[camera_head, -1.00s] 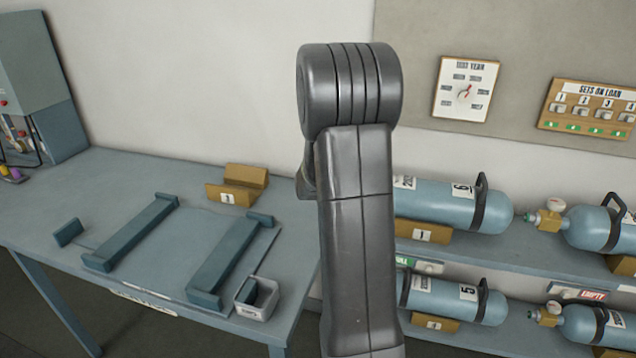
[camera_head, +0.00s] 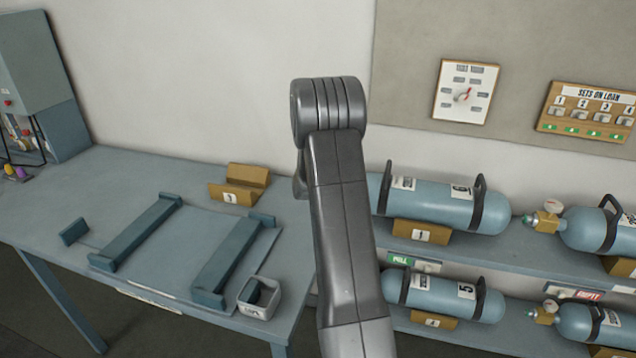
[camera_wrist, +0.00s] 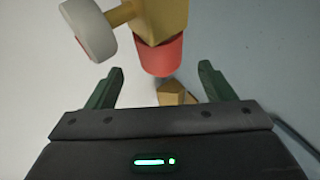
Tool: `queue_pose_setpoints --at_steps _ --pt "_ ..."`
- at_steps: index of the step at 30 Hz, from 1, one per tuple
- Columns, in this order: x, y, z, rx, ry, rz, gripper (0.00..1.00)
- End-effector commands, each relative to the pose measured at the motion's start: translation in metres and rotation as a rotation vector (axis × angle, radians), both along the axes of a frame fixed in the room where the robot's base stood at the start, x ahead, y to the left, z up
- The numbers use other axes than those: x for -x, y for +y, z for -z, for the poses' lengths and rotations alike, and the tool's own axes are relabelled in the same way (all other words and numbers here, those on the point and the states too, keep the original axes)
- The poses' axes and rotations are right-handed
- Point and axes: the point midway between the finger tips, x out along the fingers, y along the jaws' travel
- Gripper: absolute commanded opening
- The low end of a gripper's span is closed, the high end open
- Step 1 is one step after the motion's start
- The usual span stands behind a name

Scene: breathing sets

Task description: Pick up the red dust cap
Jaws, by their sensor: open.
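The red dust cap (camera_wrist: 160,57) shows in the wrist view, on the end of a brass valve block (camera_wrist: 168,20). My gripper (camera_wrist: 160,80) is open, one dark green finger to each side and lower in the picture than the cap. The cap appears just beyond the fingertips, in line with the gap, and I see no contact. A round white gauge (camera_wrist: 88,28) sticks out from the valve to the left. In the head view my arm is in front, and neither the cap nor my gripper is visible.
A small tan block (camera_wrist: 175,93) shows between the fingers. Blue cylinders (camera_head: 430,205) lie on the shelves at right. The table (camera_head: 110,195) at left carries dark rails, an empty-looking tan cradle (camera_head: 240,183) and a grey bin (camera_head: 260,312).

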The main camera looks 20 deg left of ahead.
Motion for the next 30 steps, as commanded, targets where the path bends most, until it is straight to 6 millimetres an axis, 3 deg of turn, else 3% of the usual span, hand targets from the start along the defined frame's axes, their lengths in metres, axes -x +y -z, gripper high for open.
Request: queue_pose_setpoints --at_steps 9,18,19,26,30 --pt "-0.024 0.015 0.017 0.0 0.001 0.0 0.76" --pt "-0.026 0.016 0.02 0.0 0.001 -0.001 0.76" --pt "-0.026 0.016 0.02 0.0 0.001 -0.001 0.74" --pt "-0.026 0.016 0.02 -0.001 0.001 0.0 0.3" --pt "-0.026 0.016 0.02 -0.001 0.001 0.0 0.3"
